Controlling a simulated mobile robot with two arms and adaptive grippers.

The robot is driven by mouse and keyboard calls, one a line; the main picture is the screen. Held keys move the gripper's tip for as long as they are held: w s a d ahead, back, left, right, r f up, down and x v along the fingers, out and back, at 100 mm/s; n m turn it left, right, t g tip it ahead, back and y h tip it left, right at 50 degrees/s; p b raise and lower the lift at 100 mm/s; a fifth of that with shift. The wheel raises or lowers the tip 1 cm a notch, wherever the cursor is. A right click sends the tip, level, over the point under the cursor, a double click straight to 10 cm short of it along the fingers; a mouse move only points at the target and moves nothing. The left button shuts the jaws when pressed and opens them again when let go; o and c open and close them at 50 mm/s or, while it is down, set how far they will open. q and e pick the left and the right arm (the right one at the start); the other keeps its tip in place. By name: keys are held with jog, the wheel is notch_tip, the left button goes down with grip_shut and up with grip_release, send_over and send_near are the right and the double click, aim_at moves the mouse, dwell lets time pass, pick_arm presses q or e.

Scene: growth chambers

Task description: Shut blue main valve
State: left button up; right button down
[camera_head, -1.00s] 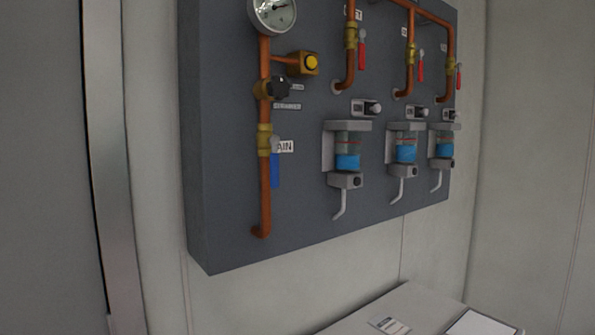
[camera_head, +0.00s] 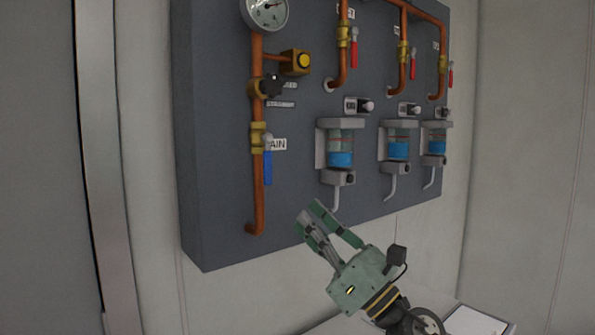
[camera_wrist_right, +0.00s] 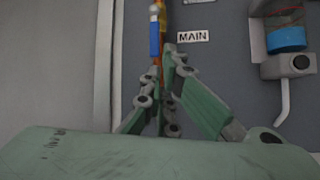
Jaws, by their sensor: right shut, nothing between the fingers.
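The blue main valve handle (camera_head: 268,167) hangs straight down from a brass valve body on the left copper pipe, beside a white label. In the right wrist view the blue handle (camera_wrist_right: 154,38) shows beyond my fingertips, left of the label reading MAIN (camera_wrist_right: 193,36). My right gripper (camera_head: 308,216), green and grey, is shut and empty. It is below and to the right of the handle, apart from it, and points up and left. My left gripper is not in view.
The dark panel (camera_head: 220,215) carries a gauge (camera_head: 264,10), a yellow button (camera_head: 302,61), a black knob (camera_head: 270,86), several red-handled valves and blue-filled cups (camera_head: 340,159). A table with a clipboard (camera_head: 478,322) is at lower right.

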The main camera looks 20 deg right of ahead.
aim_at(268, 159)
notch_tip(268, 159, up, 6)
jog(key=n+g+y, duration=0.2)
jog(key=n+g, duration=0.4)
jog(key=n, duration=0.9)
jog(key=d+r+n+h, duration=0.2)
jog(key=d+n+h, duration=0.2)
jog(key=d, duration=0.5)
jog(key=shift+w+d+r+n+h, duration=0.2)
jog(key=shift+w+d+n+h, duration=0.1)
jog(key=shift+w+n+h, duration=0.25)
jog(key=shift+a, duration=0.15)
jog(key=w+a+p, duration=0.6)
jog(key=a+p, duration=0.1)
jog(key=a, duration=0.2)
jog(key=shift+w+a+p, duration=0.15)
jog(key=shift+w+p, duration=0.15)
jog(key=shift+w, duration=0.05)
